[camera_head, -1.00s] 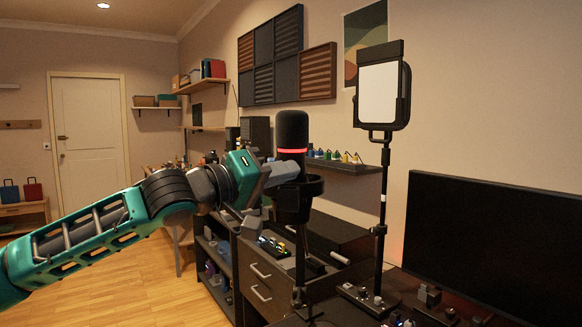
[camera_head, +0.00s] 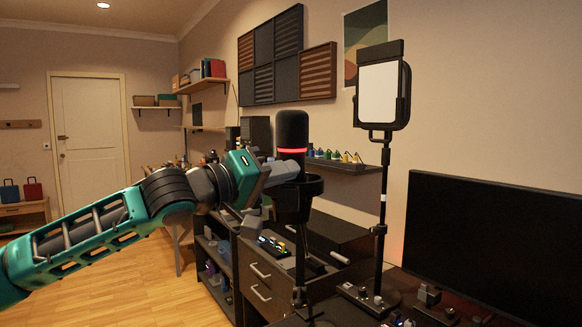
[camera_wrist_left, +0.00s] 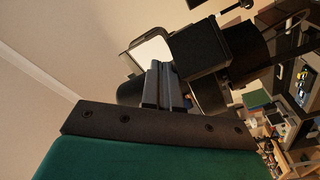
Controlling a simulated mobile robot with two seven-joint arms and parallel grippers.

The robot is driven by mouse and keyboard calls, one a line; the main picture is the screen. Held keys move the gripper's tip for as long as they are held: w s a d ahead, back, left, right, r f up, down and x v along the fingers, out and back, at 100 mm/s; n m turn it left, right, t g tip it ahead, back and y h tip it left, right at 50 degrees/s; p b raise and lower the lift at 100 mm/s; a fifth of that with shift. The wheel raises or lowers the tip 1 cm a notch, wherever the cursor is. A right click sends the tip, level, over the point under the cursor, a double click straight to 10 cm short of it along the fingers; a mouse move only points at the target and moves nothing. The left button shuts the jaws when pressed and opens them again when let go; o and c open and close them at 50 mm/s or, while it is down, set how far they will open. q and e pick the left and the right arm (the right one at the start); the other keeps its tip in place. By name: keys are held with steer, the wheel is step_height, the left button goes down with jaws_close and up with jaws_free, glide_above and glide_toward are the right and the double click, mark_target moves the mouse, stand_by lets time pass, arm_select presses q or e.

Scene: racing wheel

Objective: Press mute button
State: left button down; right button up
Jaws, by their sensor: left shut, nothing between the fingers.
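A black microphone (camera_head: 292,132) with a glowing red ring stands upright on a dark stand in the middle of the head view. No separate mute button can be made out on it. My left gripper (camera_head: 290,171) is shut and empty, its fingertips at the microphone's body just below the red ring. Whether they touch it I cannot tell. In the left wrist view the closed fingers (camera_wrist_left: 162,85) point at dark shapes, and the microphone is hard to make out there. My right gripper is not in view.
A light panel (camera_head: 381,92) on a pole stands right of the microphone, and a large dark monitor (camera_head: 490,245) stands further right. A wall shelf (camera_head: 345,166) with small bottles is behind. Open floor lies left.

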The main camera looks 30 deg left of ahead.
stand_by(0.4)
arm_select(q)
steer(key=shift+w+a+p, duration=0.15)
steer(key=shift+w+p, duration=0.1)
steer(key=shift+p, duration=0.1)
steer(key=shift+w+a, duration=0.1)
steer(key=shift+w, duration=0.05)
steer(key=shift+f, duration=0.1)
stand_by(0.3)
steer(key=shift+s+d+b, duration=0.25)
steer(key=shift+s+b, duration=0.15)
